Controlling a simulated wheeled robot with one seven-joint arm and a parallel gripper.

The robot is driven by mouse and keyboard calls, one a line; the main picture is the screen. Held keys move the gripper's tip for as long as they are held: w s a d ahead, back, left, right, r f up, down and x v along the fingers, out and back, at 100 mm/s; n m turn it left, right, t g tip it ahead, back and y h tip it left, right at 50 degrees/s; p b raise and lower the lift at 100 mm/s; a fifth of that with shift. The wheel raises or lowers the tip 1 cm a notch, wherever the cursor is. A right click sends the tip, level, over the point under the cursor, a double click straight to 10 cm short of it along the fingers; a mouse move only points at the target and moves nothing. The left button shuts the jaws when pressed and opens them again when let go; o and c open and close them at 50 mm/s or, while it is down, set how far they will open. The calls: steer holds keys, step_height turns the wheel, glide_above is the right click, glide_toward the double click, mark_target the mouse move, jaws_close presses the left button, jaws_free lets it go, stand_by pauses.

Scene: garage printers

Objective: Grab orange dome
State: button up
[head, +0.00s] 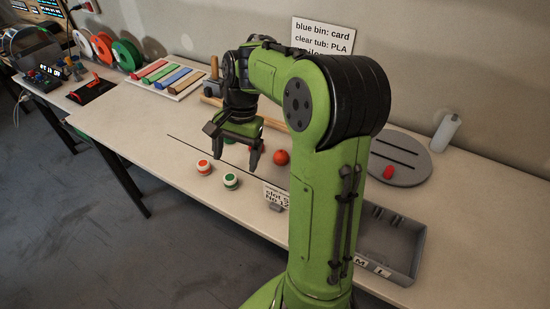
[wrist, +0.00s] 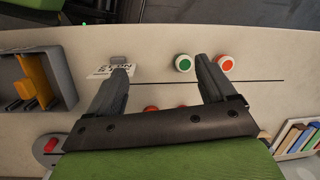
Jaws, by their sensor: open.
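Two reddish-orange rounded tops (wrist: 151,108) peep out from behind the palm edge there, mostly hidden; I cannot tell which is the dome. A white round piece with an orange top (head: 203,166) and one with a green top (head: 231,181) stand in front.
A grey tray (head: 410,238) and a grey round board (head: 402,161) with a red piece (head: 388,173) lie to the right. A small label card (head: 275,194) stands near the front edge. Coloured bars (head: 170,78) and spools (head: 103,48) are at the back left. The table's left middle is clear.

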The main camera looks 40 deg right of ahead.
steer(key=w+d+f+m+t+y+b, duration=0.2)
steer(key=d+f+m+y, duration=0.3)
steer(key=d, duration=0.5)
steer(key=m+t+b, duration=0.3)
steer(key=m+t, duration=0.6)
steer(key=m, duration=0.2)
glide_toward(287, 154)
steer(key=shift+y, duration=0.4)
steer(key=b+x, duration=0.2)
steer(key=x, duration=0.1)
steer(key=b+x, duration=0.2)
steer(key=x, duration=0.2)
steer(key=b+x, duration=0.2)
steer(key=x, duration=0.1)
steer(key=shift+w+d+f, duration=0.1)
steer(key=shift+w+f, duration=0.1)
steer(key=shift+f, duration=0.25)
steer(key=shift+r, duration=0.15)
steer(key=c, duration=1.1)
